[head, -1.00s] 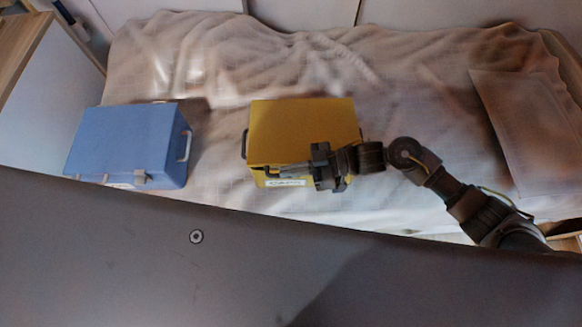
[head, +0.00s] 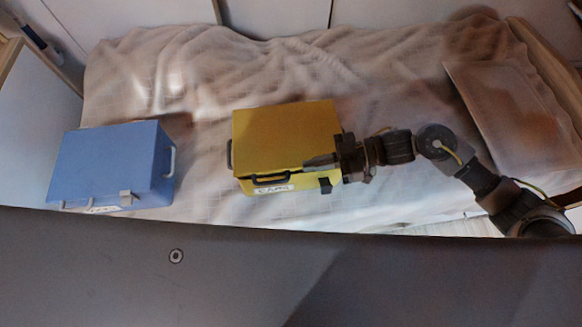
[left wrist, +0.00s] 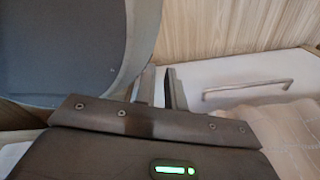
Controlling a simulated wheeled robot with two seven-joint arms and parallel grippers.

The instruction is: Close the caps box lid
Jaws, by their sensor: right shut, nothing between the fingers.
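The yellow caps box (head: 310,188) stands on the bed with a white label on its front. A dark handle and a dark latch show on the front. My right gripper (head: 308,163) is shut and empty, its fingertips at the lid's front right edge; I cannot tell whether they touch it. My left gripper (left wrist: 162,88) shows in the left wrist view, open and empty, away from the box.
A blue box (head: 110,160) with its lid down stands to the left on the bed. A pillow (head: 510,110) lies at the right. The rumpled bed sheet (head: 200,75) is clear behind the boxes. A grey surface fills the front of the head view.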

